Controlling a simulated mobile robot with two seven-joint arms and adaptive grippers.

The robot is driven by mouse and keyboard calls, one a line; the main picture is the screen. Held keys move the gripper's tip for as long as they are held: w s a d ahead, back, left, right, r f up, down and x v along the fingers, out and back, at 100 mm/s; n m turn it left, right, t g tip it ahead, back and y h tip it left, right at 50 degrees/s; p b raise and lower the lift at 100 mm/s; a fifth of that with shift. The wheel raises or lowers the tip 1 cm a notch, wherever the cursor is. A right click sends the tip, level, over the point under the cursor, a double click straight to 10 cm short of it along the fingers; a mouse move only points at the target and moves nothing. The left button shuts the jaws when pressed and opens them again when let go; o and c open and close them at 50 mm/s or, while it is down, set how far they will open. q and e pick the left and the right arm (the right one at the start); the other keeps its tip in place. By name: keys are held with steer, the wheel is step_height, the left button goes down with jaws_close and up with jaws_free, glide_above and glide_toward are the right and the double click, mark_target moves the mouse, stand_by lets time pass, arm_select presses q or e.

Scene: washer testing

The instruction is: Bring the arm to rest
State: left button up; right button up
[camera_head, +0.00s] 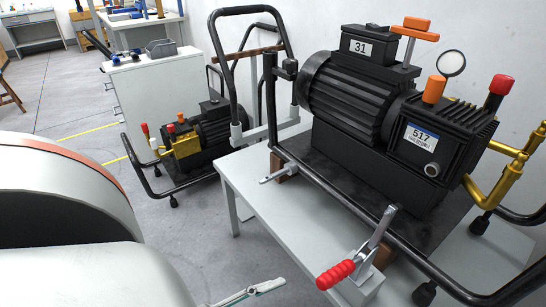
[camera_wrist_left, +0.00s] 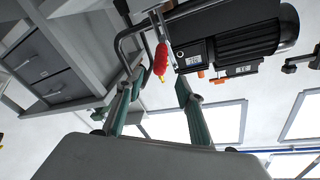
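My left arm fills the lower left of the head view. Part of my left gripper (camera_head: 258,290) shows at the bottom edge, left of the red-handled toggle clamp (camera_head: 350,270) and apart from it. In the left wrist view my left gripper (camera_wrist_left: 159,82) has its two fingers spread with nothing held. The clamp's red handle (camera_wrist_left: 160,60) appears beyond the gap between the fingertips. My right gripper is in neither view.
A black pump (camera_head: 350,95) labelled 31 and 517 stands in a tube frame on a white table (camera_head: 250,180). A second pump (camera_head: 205,135) sits on the floor behind, before a white cabinet (camera_head: 150,90). Open grey floor (camera_head: 60,95) lies at the left.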

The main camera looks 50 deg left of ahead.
arm_select(q)
steer(key=shift+s+a, duration=0.1)
steer(key=shift+s, duration=0.25)
steer(key=shift+w, duration=0.15)
stand_by(0.3)
